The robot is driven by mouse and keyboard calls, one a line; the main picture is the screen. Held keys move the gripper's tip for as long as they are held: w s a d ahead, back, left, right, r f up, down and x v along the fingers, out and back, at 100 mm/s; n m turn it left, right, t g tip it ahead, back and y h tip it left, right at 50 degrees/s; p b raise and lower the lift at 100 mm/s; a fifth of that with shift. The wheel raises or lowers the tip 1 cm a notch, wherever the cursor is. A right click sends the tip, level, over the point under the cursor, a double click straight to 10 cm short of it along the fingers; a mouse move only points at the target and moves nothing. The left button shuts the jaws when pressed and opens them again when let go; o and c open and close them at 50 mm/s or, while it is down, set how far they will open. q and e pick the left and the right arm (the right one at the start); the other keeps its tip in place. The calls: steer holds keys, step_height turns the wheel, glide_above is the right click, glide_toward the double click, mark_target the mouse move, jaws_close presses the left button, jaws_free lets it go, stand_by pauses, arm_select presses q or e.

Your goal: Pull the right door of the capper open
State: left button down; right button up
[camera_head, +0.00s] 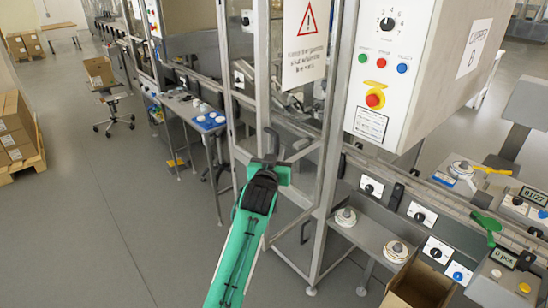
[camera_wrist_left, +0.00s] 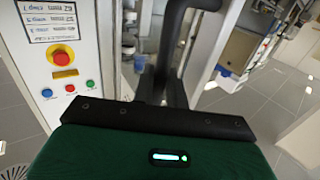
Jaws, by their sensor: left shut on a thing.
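The capper is a metal-framed machine with clear door panels; its white control cabinet (camera_head: 400,75) is at the right. A warning sign (camera_head: 306,40) hangs on a clear panel at its front. My left gripper (camera_head: 270,162) is shut on a black upright door handle (camera_head: 271,141) by the frame posts. The handle also shows in the left wrist view (camera_wrist_left: 172,45), rising from my gripper (camera_wrist_left: 165,98). I cannot tell clearly how far the door stands from its frame. My right gripper is not in view.
A red emergency button (camera_head: 374,100) sits on the cabinet. A grey side bench (camera_head: 372,235) and an open cardboard box (camera_head: 420,286) are at the lower right. A small table with a blue tray (camera_head: 208,120) stands left of the capper.

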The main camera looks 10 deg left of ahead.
arm_select(q)
steer(key=shift+r, duration=0.35)
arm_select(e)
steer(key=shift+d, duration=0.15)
